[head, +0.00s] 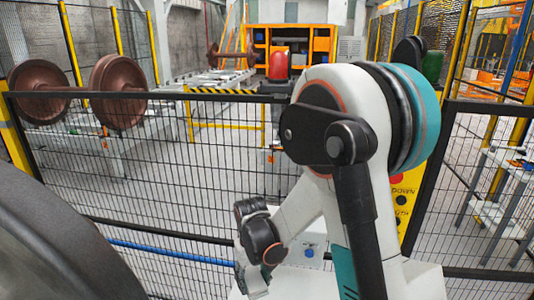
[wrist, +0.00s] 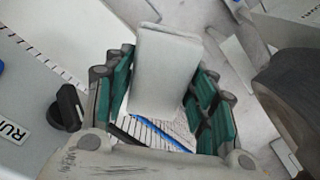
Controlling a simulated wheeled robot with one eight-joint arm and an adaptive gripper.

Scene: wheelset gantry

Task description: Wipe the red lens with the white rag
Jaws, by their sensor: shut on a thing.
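The red lens (head: 278,66) stands upright behind the mesh fence, just left of my arm's upper joint. Its lower part meets a dark mount partly hidden by my arm. The white rag (wrist: 160,70) shows in the wrist view as a pale folded block between my gripper's green-padded fingers. My gripper (wrist: 166,64) is shut on it, with pads on both sides. In the head view my forearm hangs low in front of the fence, well below and nearer than the lens. The lens does not show in the wrist view.
The black mesh fence (head: 180,165) crosses the head view. Brown wheels (head: 118,90) stand beyond it at left. A large dark rounded thing (head: 45,250) fills the lower left. A yellow button panel (head: 404,195) is behind my arm. A black knob (wrist: 68,107) sits left of my gripper.

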